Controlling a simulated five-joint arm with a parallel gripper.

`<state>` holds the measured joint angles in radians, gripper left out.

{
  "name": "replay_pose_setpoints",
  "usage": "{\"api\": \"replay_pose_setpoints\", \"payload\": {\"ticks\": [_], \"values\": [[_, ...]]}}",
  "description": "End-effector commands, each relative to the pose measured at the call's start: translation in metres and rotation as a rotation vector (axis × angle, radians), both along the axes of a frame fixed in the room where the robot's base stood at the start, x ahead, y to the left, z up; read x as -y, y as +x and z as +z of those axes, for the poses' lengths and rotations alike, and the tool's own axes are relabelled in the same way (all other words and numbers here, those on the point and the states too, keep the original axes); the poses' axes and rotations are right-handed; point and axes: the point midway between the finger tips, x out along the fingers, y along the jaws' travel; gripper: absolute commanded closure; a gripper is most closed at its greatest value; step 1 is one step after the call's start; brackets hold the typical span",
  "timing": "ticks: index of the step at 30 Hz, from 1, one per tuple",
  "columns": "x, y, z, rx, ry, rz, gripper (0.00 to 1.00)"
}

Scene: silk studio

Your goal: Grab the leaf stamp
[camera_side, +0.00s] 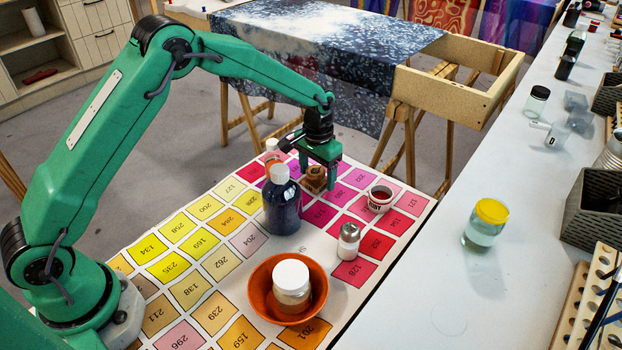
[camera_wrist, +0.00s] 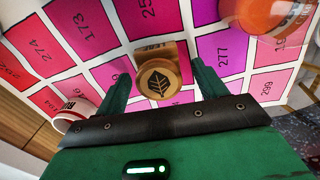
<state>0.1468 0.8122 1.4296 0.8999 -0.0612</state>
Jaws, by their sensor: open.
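The leaf stamp (camera_side: 314,179) is a small wooden block standing on the colour chart, behind and right of a dark blue bottle. In the wrist view the stamp (camera_wrist: 158,80) shows a round face with a dark leaf, and a "LEAF" label beyond it. My gripper (camera_side: 320,171) is low over the stamp. In the wrist view my gripper (camera_wrist: 160,73) is open, with one green finger on each side of the stamp. A gap shows between the stamp and each finger. In the side view the fingers partly hide the stamp.
The dark blue bottle (camera_side: 282,205) stands close left of the stamp. An orange bottle (camera_wrist: 262,14) stands near the right finger.

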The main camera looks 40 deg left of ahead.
Motion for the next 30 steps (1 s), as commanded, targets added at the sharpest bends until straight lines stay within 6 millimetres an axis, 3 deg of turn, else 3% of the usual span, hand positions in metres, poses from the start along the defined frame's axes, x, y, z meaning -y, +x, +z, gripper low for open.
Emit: {"api": "replay_pose_setpoints", "payload": {"ticks": [18, 26, 30], "values": [[-0.0001, -0.0001, -0.0074, 0.000, 0.000, 0.000, 0.29], [-0.0001, -0.0001, -0.0073, 0.000, 0.000, 0.000, 0.78], [-0.0001, 0.0000, -0.0071, 0.001, 0.000, 0.000, 0.78]]}}
